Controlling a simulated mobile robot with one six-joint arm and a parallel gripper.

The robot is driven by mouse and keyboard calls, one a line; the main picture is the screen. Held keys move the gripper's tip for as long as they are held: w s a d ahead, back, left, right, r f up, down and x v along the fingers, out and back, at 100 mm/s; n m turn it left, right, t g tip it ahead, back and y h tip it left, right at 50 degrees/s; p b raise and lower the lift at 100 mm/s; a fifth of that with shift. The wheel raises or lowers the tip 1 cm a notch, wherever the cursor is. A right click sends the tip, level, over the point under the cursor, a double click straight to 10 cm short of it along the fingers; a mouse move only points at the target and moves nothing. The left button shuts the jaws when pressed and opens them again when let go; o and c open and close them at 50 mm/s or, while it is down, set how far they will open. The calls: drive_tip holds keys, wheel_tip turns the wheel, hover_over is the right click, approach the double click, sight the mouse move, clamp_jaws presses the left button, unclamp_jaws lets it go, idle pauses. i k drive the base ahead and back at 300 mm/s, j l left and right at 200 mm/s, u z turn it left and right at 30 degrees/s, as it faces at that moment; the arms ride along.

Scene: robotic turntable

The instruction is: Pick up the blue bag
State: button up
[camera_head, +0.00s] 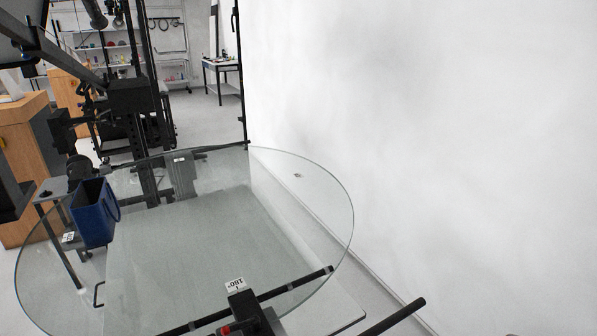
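The blue bag (93,222) is a dark blue, open-topped bag with a thin dark handle at its right side. It stands upright near the left edge of the round glass turntable (215,225). Its top opening shows, and its underside is hidden. I cannot make out my gripper in this view, and nothing is seen touching the bag.
A black camera rig (130,100) stands behind the turntable, with dark equipment close behind the bag. Dark rods with a clamp (243,312) cross the front edge. A wooden cabinet (22,150) is at left, a white wall (430,130) at right. The glass middle is clear.

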sight(96, 226)
drive_tip(key=u, duration=1.6)
drive_tip(key=j+u, duration=0.6)
drive_tip(key=u, duration=0.25)
drive_tip(key=j+u, duration=0.65)
drive_tip(key=u, duration=0.15)
drive_tip(key=i+j+z, duration=0.3)
drive_tip(key=i, duration=0.8)
drive_tip(key=i+j+z, duration=0.35)
drive_tip(key=i+j, duration=0.35)
drive_tip(key=i, duration=0.3)
drive_tip(key=i+j+z, duration=0.3)
drive_tip(key=i+j, duration=0.6)
drive_tip(key=i+l+z, duration=0.3)
drive_tip(key=z, duration=0.15)
drive_tip(key=i+l+z, duration=0.65)
drive_tip(key=z, duration=0.3)
drive_tip(key=i+z, duration=0.45)
drive_tip(key=i+j+z, duration=0.15)
drive_tip(key=i+z, duration=0.3)
drive_tip(key=i+j+z, duration=0.25)
drive_tip(key=z, duration=0.2)
drive_tip(key=i+j+z, duration=0.65)
drive_tip(key=i+z, duration=0.3)
drive_tip(key=i, duration=0.15)
